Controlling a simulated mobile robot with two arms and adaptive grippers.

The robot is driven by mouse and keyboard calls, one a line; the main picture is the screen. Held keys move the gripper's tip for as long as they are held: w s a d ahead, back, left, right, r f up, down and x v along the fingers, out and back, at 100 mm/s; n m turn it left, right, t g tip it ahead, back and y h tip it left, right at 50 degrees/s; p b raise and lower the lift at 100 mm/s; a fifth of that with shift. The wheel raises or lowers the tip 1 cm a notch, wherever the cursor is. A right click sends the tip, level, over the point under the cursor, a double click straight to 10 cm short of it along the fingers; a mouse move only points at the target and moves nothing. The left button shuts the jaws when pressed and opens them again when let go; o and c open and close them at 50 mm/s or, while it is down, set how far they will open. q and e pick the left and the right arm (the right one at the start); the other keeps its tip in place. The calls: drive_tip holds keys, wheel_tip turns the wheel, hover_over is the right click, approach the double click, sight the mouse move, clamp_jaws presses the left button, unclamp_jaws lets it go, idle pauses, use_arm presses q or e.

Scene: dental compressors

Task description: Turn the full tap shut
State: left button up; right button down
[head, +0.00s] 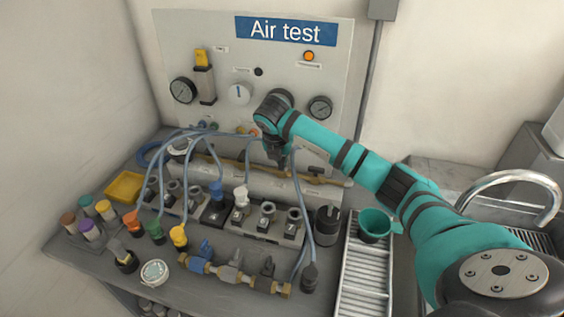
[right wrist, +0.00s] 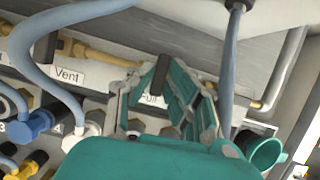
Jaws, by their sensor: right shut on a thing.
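The full tap's dark handle (right wrist: 162,72) stands upright between the fingers of my right gripper (right wrist: 165,95) in the right wrist view. The gripper is shut on it. In the head view my right gripper (head: 277,158) reaches down to the brass pipe (head: 235,167) at the foot of the panel. There the gripper hides the handle. My left gripper is not in view.
A "Vent" label (right wrist: 70,76) sits left of the gripper. Blue-grey hoses (right wrist: 228,70) hang close by. Numbered sockets (head: 267,212) and a green cup (head: 375,224) stand in front.

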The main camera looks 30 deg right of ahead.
drive_tip(key=shift+r+m, duration=0.1)
drive_tip(key=shift+m, duration=0.2)
drive_tip(key=c, duration=1.3)
unclamp_jaws()
drive_tip(key=v, duration=1.2)
drive_tip(key=shift+w, duration=0.1)
